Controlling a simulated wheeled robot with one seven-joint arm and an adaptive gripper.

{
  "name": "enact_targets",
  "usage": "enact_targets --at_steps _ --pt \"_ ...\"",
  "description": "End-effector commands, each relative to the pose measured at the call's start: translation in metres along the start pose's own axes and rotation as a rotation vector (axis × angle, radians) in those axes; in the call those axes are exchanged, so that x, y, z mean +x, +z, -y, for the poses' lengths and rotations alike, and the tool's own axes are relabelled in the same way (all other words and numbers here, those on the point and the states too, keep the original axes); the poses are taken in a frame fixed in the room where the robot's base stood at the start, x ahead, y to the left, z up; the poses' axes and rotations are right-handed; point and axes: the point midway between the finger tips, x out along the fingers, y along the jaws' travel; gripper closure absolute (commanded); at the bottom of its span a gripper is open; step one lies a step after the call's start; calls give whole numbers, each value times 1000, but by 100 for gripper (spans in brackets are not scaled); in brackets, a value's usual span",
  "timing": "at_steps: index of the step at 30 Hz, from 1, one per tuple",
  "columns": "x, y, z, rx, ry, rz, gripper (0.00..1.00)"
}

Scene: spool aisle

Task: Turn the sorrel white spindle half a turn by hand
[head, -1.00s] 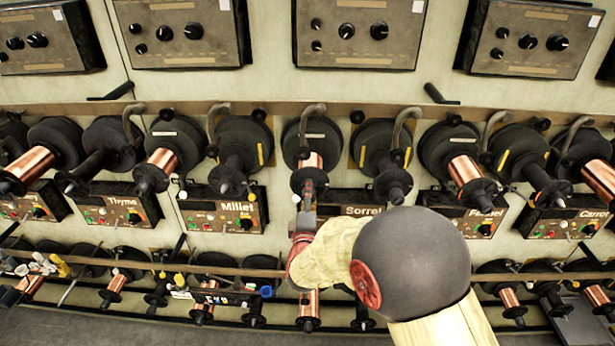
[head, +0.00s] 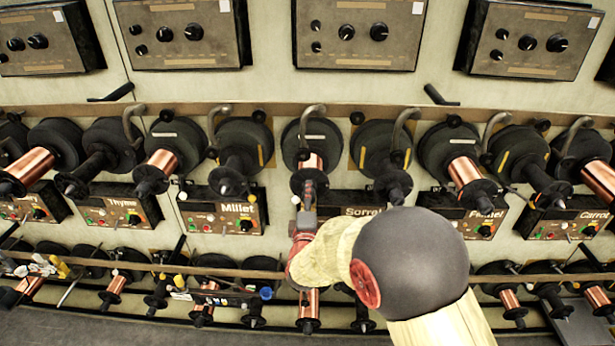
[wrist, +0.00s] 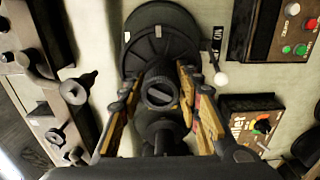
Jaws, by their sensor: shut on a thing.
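The sorrel white spindle (head: 311,160) stands above the Sorrel panel (head: 362,211) in the head view. It has a dark round disc with a white mark, a copper winding and a dark end flange. My gripper (head: 309,188) is at its front end and covers part of it. In the wrist view the spindle's slotted end (wrist: 160,92) sits between the two fingers of my gripper (wrist: 163,100), and the fingers are shut on it. The Sorrel label is partly hidden by my arm.
The neighbouring spindle (head: 372,150) with a yellow mark is close on the right, and the Millet spindle (head: 240,145) on the left. A lower row of spools (head: 309,300) runs below.

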Motion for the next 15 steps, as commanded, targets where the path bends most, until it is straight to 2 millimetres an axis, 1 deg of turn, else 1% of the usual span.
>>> enact_targets --at_steps 1,4,8,15 --pt "0 0 2 -1 -3 0 87" --pt "0 0 2 -1 -3 0 92" --pt "0 0 2 -21 -4 0 92" --pt "-1 0 1 -141 -5 -1 92"
